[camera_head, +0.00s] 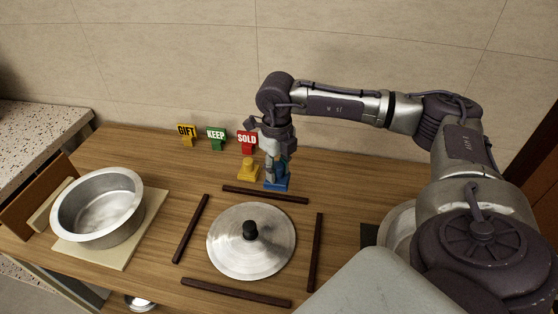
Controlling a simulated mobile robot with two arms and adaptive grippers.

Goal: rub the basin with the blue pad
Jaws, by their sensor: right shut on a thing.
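The basin (98,206) is a shiny metal bowl with a wide rim, upright at the left on a pale board. The blue pad (277,184) is at the back middle of the table, below my right gripper (276,160). My right gripper points down and is shut on the blue pad's upper part; its fingertips partly hide the grip. I cannot tell whether the pad touches the table. My left gripper is not in view.
A yellow pad (249,170) stands just left of the blue one. GIFT (187,132), KEEP (216,136) and SOLD (247,140) signs line the back. A metal lid (252,246) lies mid-table among dark strips (190,229). Bare wood (160,160) shows behind the basin.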

